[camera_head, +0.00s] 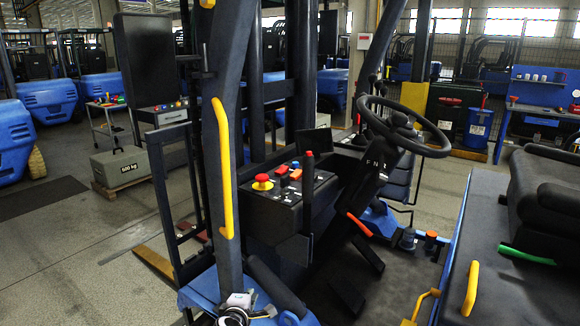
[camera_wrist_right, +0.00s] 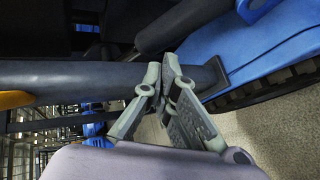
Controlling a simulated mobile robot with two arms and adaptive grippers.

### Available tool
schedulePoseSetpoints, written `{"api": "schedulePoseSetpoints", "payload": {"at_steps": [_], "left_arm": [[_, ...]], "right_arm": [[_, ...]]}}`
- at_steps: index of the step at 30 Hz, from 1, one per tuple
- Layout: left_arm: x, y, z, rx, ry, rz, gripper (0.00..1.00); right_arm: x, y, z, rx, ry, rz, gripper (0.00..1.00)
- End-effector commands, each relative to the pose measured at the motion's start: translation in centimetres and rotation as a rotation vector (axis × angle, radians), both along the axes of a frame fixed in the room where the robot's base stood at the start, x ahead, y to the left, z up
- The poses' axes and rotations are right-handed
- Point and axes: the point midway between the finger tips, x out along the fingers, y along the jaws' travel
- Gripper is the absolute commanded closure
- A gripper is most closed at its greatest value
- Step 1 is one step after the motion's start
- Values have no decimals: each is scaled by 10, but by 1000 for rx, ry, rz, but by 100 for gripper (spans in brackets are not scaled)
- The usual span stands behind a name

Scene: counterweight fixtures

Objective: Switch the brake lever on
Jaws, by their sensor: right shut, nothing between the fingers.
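No lever is labelled as the brake, so I cannot tell for certain which one it is. An orange-red lever (camera_head: 359,224) sticks out low beside the steering column. A black upright lever with a red tip (camera_head: 308,170) stands at the control box. A green handle (camera_head: 527,256) lies beside the seat. My right gripper (camera_head: 240,300) is low at the foot of the dark front post, well below and left of these levers. In the right wrist view my right gripper (camera_wrist_right: 170,72) is shut and empty, close to the dark post (camera_wrist_right: 80,78); contact is unclear. My left gripper is not in view.
The front post (camera_head: 222,150) carries a yellow grab handle (camera_head: 222,165). The control box (camera_head: 290,212) has a red emergency button (camera_head: 262,182). The steering wheel (camera_head: 403,127) and seat (camera_head: 545,195) are to the right. Floor space (camera_head: 70,240) at left is open.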

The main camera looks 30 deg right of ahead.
Motion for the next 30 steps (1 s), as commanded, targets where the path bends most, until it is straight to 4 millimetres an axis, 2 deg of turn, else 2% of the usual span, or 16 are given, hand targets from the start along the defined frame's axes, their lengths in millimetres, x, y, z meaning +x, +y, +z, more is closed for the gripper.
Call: {"api": "schedulePoseSetpoints", "payload": {"at_steps": [1,2,3,6,9,10,12,15,25,30], "left_arm": [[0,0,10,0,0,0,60],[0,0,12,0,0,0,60],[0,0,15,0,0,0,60],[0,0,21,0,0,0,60],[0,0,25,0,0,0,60],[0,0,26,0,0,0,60],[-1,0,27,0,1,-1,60],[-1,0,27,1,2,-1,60],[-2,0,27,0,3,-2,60],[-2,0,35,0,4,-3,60]], "right_arm": [[15,-6,70,-64,-68,-35,100],[19,-11,103,-101,-99,-62,100],[22,-18,144,-145,-136,-97,100],[17,-31,231,-229,-216,-190,100],[5,-41,289,-280,-269,-269,100],[2,-42,302,-289,-282,-286,100],[-4,-46,322,-305,-298,-319,100],[-9,-48,333,-314,-310,-340,100],[-9,-49,334,-316,-310,-341,100],[0,-62,336,-318,-308,-341,100]]}}
